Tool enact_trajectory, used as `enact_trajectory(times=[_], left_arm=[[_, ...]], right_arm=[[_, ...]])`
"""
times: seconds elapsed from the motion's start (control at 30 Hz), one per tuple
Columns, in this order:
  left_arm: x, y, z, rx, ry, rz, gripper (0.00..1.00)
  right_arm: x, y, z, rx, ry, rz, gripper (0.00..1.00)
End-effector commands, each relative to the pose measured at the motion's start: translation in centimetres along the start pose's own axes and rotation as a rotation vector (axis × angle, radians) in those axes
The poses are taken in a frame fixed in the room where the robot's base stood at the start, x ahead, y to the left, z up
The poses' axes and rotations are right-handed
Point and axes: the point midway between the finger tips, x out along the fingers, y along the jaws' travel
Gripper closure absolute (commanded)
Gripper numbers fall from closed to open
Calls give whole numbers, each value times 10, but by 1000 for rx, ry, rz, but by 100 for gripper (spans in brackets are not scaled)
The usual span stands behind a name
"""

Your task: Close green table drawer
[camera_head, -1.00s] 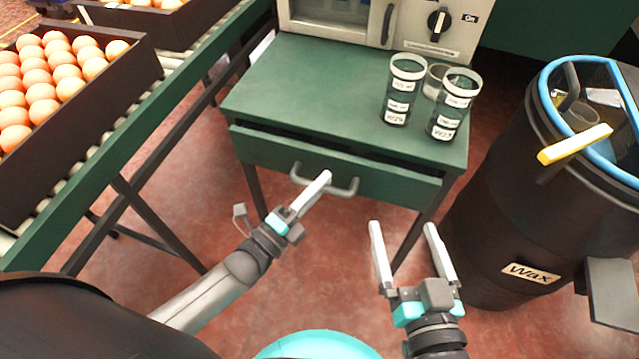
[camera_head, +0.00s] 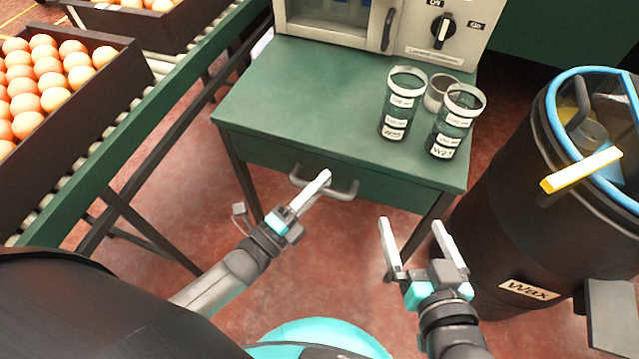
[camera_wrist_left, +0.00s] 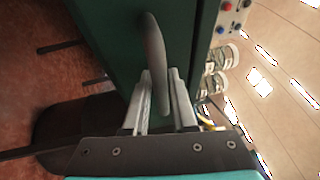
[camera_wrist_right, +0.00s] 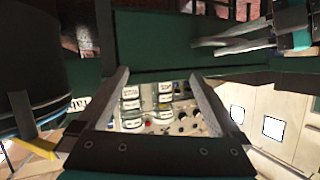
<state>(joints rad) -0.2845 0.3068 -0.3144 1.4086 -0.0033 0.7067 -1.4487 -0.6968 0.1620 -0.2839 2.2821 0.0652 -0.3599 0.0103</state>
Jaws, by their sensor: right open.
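The green table (camera_head: 300,90) has a green drawer (camera_head: 265,157) at its front. The drawer front sits under the tabletop edge, and no open gap shows above it in the head view. A grey bow handle (camera_head: 345,190) is on the drawer front.
Two labelled jars (camera_head: 402,105) and a small cup (camera_head: 437,92) stand on the tabletop, before a machine with a knob (camera_head: 442,26). A black wax barrel (camera_head: 530,235) is at the right.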

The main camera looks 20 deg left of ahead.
Motion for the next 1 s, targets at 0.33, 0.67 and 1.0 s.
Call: enact_trajectory(times=[0.33,0.67,1.0], left_arm=[[-1,1,-2,-1,3,4,50],[-2,1,-2,-1,4,4,50],[-10,1,-2,-2,3,4,50]], right_arm=[[0,0,0,0,1,0,0],[0,0,0,1,1,0,0],[0,2,2,-3,-38,7,0]])
